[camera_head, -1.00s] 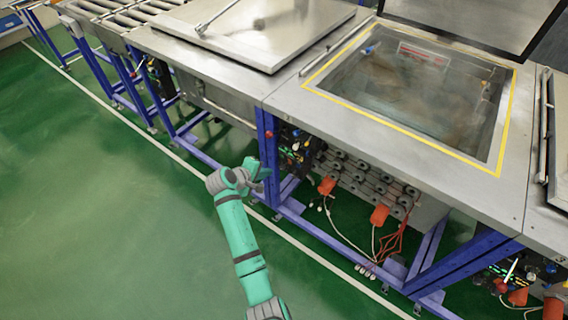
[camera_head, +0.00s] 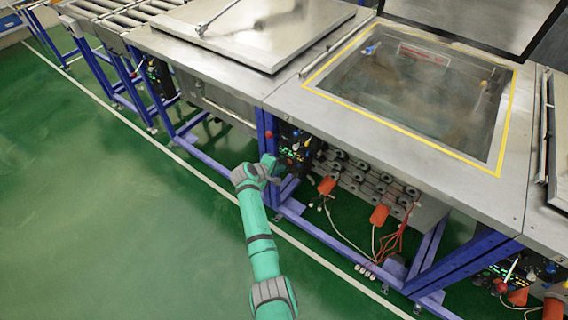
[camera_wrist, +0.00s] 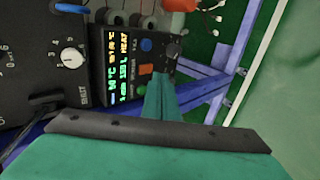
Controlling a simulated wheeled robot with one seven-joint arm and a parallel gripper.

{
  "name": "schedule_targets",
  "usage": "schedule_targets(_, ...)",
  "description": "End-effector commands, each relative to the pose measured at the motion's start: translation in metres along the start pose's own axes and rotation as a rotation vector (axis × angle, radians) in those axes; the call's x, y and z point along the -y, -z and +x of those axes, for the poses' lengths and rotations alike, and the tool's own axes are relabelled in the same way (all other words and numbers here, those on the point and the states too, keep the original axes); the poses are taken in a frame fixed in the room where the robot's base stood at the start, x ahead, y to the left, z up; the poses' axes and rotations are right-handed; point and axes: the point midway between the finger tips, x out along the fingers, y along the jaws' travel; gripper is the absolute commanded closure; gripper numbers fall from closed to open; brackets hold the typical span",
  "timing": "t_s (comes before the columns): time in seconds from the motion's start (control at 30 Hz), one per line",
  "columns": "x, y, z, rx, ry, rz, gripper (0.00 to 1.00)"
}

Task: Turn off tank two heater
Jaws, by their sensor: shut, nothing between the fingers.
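A black control panel (camera_head: 292,146) with small lit displays sits under the front edge of the open tank (camera_head: 318,88), beside a blue leg. In the wrist view the panel's lit display (camera_wrist: 122,68) reads HEAT among green and yellow figures. An orange button (camera_wrist: 146,69) and a blue button (camera_wrist: 146,45) sit beside it. A white dial (camera_wrist: 72,57) with numbers is on the left. My gripper (camera_head: 268,164) is at the panel; in the wrist view its shut fingers (camera_wrist: 161,88) point at the orange button's side. I cannot tell whether they touch it.
Orange boxes (camera_head: 327,185) with cables hang under the tank, near rows of grey fittings. Blue frame legs (camera_head: 266,135) stand close to my gripper. A similar panel (camera_head: 500,270) is at the right. The green floor (camera_head: 110,190) on the left is clear.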

Motion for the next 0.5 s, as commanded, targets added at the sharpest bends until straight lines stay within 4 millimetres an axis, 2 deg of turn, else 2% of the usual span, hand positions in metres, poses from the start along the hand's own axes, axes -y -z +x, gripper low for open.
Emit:
schedule_targets(0.03,-0.009,0.0,0.004,0.001,-0.003,0.003,1.0)
schedule_targets(0.2,-0.02,0.0,0.015,0.0,-0.002,0.001,1.0)
schedule_targets(0.5,-0.024,0.0,0.019,0.0,-0.001,0.001,1.0)
